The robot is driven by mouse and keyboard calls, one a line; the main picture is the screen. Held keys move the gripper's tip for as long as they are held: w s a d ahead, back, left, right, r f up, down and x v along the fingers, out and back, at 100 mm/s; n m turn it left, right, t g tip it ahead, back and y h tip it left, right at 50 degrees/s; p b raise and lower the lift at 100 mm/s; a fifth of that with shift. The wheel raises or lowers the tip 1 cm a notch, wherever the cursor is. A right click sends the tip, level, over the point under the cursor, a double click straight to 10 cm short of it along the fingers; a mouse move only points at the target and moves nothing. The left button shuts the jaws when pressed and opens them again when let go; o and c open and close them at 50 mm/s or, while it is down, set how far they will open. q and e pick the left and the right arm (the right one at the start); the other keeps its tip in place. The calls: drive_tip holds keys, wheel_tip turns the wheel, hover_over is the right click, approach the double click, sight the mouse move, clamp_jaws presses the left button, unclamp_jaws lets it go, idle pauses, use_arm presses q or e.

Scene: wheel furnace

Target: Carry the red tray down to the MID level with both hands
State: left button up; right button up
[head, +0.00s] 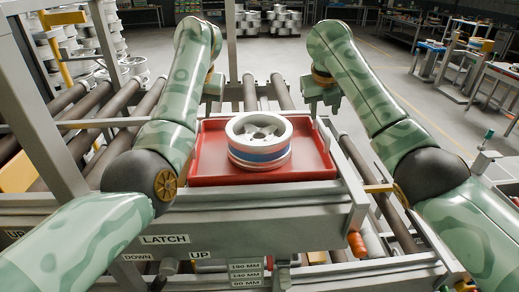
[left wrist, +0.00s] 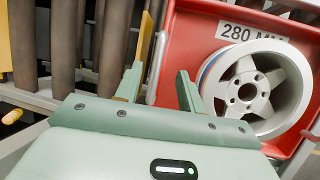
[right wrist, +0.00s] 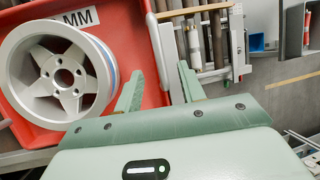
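The red tray (head: 316,160) sits level in the grey frame at the centre of the head view, with a silver wheel (head: 258,140) with a blue band lying on it. The tray also shows in the left wrist view (left wrist: 188,38) and the right wrist view (right wrist: 122,22), with a grey bar along each side. My left gripper (left wrist: 160,72) is open at the left side bar, its fingers apart on either side of it. My right gripper (right wrist: 160,72) is open likewise at the right side bar. Contact with the bars cannot be told.
A grey front beam (head: 240,226) carries LATCH, UP and DOWN labels, with MM height labels below. An orange-red handle (head: 357,244) hangs at its right. Rollers (head: 105,108) lie left of the tray. A grey upright (head: 231,55) stands behind. Wheel stacks and benches are farther back.

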sight(323, 127)
use_arm(q)
drive_tip(key=f, duration=0.2)
drive_tip(key=a+f, duration=0.1)
drive_tip(key=shift+f, duration=0.4)
use_arm(e)
drive_tip(key=f, duration=0.4)
drive_tip(key=shift+d, duration=0.35)
use_arm(q)
drive_tip(key=x, duration=0.4)
drive_tip(key=shift+w, duration=0.4)
use_arm(e)
drive_tip(key=x, duration=0.2)
drive_tip(key=w+x, duration=0.1)
drive_tip(key=x, duration=0.1)
drive_tip(key=shift+a, duration=0.1)
use_arm(q)
drive_tip(key=shift+s+r, duration=0.15)
drive_tip(key=shift+s, duration=0.15)
use_arm(e)
drive_tip(key=shift+s+r, duration=0.2)
drive_tip(key=shift+s, duration=0.15)
use_arm(q)
drive_tip(key=shift+w, duration=0.15)
clamp_jaws()
use_arm(e)
drive_tip(key=shift+w+f, duration=0.1)
drive_tip(key=shift+w, duration=0.1)
clamp_jaws()
